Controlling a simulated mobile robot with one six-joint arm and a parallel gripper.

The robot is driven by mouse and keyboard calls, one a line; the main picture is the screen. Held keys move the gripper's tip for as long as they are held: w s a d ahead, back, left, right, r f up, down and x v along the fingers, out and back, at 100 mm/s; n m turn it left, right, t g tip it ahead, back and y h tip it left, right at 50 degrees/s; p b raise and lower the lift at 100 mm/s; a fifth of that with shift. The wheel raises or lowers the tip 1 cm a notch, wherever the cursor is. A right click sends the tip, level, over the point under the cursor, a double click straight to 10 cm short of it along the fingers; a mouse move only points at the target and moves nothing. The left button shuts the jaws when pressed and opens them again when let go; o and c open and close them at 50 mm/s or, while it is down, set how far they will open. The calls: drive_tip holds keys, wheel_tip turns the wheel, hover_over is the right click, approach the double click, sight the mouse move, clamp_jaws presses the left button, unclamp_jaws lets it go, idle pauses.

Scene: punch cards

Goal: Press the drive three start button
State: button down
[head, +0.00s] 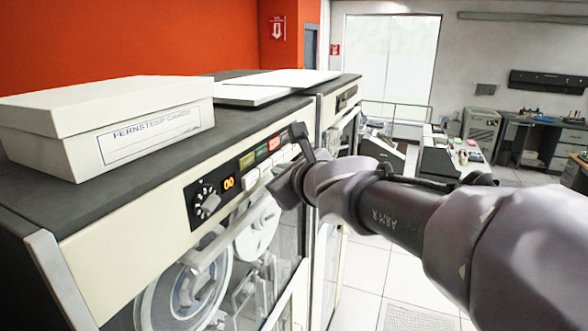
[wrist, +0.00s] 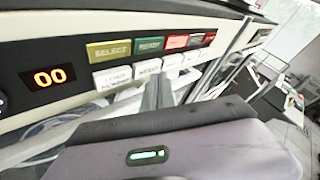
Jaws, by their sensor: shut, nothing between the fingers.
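A tape drive's control panel (head: 228,184) shows in the head view, with a black dial, an orange "00" display and a row of coloured lamps above white buttons. In the wrist view the lamp marked SELECT (wrist: 109,50) is at the left, with green, red and dark ones to its right. Below them is a row of white buttons (wrist: 112,77); the leftmost reads LOAD and a second word. The other button labels are too small or hidden, so I cannot tell which is start. My gripper (wrist: 158,92) is shut and empty, just in front of the button row; contact is unclear.
A white box (head: 105,125) marked FERNSTEDT CARDS or similar lies on the drive's dark top. Flat white sheets or covers (head: 262,90) lie farther back. A second drive (head: 345,95) stands beyond. Open tiled floor (head: 370,275) lies to the right.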

drive_tip(key=shift+w+a, duration=0.2)
drive_tip(key=shift+a, duration=0.4)
idle(0.9)
drive_tip(key=shift+s+d, duration=0.35)
drive_tip(key=shift+d, duration=0.55)
drive_tip(key=shift+s+d, duration=0.3)
drive_tip(key=shift+d, duration=0.5)
drive_tip(key=shift+s+d, duration=0.25)
drive_tip(key=shift+d, duration=0.5)
drive_tip(key=shift+s+d, duration=0.3)
drive_tip(key=shift+d, duration=0.5)
